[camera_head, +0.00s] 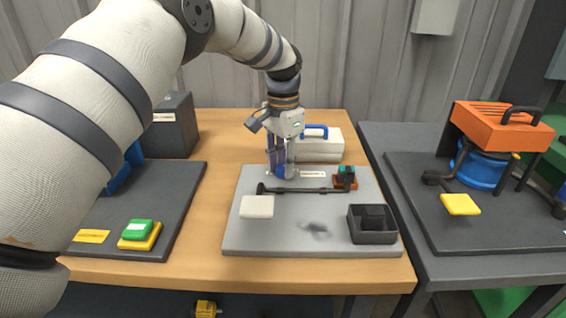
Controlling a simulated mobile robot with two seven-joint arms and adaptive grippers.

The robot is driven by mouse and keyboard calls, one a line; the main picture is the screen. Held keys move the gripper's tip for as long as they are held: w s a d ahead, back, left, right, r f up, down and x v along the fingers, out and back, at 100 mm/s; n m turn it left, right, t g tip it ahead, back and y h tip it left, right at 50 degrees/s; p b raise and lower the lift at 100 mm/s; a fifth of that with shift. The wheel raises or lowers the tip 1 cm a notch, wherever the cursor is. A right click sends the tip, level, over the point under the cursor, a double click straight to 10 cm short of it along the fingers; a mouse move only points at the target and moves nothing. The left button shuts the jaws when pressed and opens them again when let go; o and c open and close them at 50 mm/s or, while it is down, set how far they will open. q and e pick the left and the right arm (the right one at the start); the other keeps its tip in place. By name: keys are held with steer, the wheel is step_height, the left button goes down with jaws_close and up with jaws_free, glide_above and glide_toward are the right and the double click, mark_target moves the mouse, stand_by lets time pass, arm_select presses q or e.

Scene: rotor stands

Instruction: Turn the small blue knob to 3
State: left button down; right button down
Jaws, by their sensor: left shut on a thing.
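My left gripper (281,172) reaches down at the back of the grey board (290,245) in the middle of the wooden table. Its fingers are shut on a small blue thing, apparently the small blue knob (281,171), which they mostly hide. A small white label (313,174) lies just right of the fingers; its writing is too small to read. No dial marks or pointer can be made out, so the knob's setting cannot be told. My right gripper is not in view.
On the board are a dark bar (305,190), a teal and orange block (345,178), a white block (257,207) and a black open box (373,224). A white case with a blue handle (319,145) stands behind. An orange-topped machine (498,127) stands right.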

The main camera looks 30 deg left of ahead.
mark_target(283, 166)
arm_select(q)
steer(key=c, duration=1.3)
jaws_free()
step_height(283, 166, up, 12)
steer(key=shift+f, duration=0.1)
